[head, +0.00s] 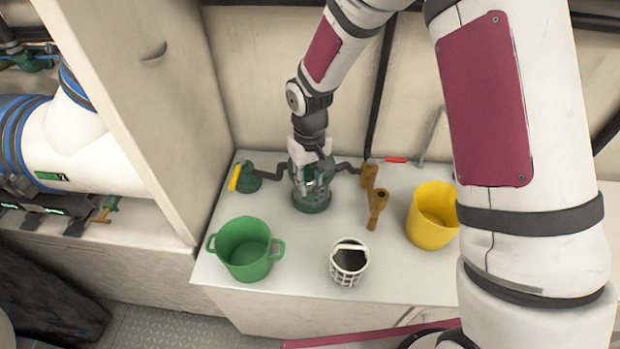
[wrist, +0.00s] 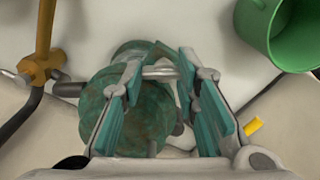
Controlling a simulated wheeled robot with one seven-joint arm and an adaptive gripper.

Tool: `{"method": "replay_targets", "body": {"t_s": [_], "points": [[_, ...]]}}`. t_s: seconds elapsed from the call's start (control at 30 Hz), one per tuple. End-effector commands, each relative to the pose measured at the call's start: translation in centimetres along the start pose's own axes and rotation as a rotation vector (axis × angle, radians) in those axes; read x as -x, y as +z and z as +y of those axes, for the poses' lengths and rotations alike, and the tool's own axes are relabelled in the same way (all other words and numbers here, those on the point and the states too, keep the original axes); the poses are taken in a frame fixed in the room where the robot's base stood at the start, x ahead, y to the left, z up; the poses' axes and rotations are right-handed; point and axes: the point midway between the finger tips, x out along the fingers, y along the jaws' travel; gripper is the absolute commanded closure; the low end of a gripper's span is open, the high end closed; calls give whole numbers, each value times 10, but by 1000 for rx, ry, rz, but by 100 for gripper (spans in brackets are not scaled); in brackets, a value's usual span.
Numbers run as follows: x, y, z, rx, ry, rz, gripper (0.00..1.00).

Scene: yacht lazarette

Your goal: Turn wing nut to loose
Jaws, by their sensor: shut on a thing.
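A green strainer housing (head: 311,200) stands on the white counter in the head view, with dark pipes at both sides. In the wrist view its weathered green body (wrist: 125,105) lies behind and left of the fingers. My gripper (head: 313,176) reaches down from above onto the top of the housing. In the wrist view my gripper (wrist: 161,66) has its teal finger pads at both sides of a grey metal bar, which seems to be the wing nut (wrist: 160,73), and is shut on it. The fingers hide the wing nut in the head view, and its turn angle cannot be told.
A green pot (head: 245,250), a white basket (head: 348,262) and a yellow bucket (head: 432,215) stand on the counter (head: 300,240). A yellow-handled valve (head: 246,178) is left of the housing, a bronze fitting (head: 377,205) right. A cabinet panel (head: 140,90) rises at left.

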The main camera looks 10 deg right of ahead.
Motion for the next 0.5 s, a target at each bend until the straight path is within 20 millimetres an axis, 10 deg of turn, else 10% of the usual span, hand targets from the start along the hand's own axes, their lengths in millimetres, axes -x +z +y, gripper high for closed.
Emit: {"method": "replay_targets", "body": {"t_s": [0.3,0.33,0.5], "points": [[1,-2,-9,10,-10,6,99],[1,-2,-9,10,-10,6,65],[1,-2,-8,9,-9,5,45]]}}
